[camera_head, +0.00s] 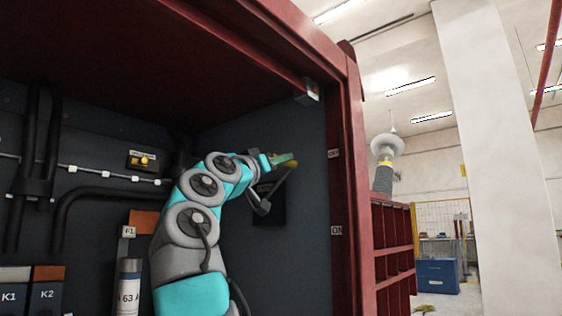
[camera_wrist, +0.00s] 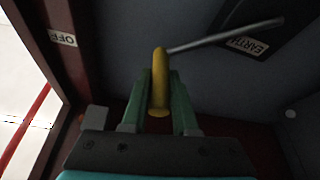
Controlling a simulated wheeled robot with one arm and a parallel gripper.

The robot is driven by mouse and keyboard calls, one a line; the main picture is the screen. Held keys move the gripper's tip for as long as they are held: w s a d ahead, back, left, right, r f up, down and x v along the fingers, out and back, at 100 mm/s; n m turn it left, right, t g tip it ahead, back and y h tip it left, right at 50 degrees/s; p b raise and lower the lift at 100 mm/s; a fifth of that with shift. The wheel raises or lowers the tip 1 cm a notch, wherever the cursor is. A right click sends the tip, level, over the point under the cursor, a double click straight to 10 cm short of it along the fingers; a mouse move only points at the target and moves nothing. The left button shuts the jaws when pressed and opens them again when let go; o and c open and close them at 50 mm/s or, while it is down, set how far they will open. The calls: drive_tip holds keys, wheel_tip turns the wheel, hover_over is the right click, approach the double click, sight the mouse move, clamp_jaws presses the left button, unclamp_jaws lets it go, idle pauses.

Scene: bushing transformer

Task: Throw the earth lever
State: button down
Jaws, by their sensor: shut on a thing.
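The earth lever has a yellow handle (camera_wrist: 160,75) and a thin grey rod (camera_wrist: 225,36) that runs to a dark plate with an EARTH label (camera_wrist: 248,46). My gripper (camera_wrist: 160,100) is shut on the yellow handle, with a green finger on each side of it. In the head view my gripper (camera_head: 283,160) is at the right inner wall of the red cabinet, high up near the OFF label. The yellow handle end (camera_head: 292,164) shows just past the fingers, and the dark lever plate (camera_head: 269,204) is below. My arm hides part of the plate.
An OFF label (camera_wrist: 62,38) is on the red frame; an ON label (camera_head: 336,230) sits lower on it. A fuse cylinder (camera_head: 129,285), K1 and K2 blocks (camera_head: 47,288) and black pipes (camera_head: 95,193) lie left of my arm. The red cabinet post (camera_head: 352,180) bounds the right.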

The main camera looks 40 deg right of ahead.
drive_tip(key=c, duration=0.7)
unclamp_jaws()
drive_tip(key=shift+a+f+b, duration=0.25)
drive_tip(key=shift+a+b, duration=0.15)
drive_tip(key=shift+a, duration=0.1)
drive_tip(key=b+v, duration=0.3)
drive_tip(key=v, duration=0.3)
drive_tip(key=shift+s+a, duration=0.1)
drive_tip(key=shift+a, duration=0.3)
drive_tip(key=shift+s+f, duration=0.1)
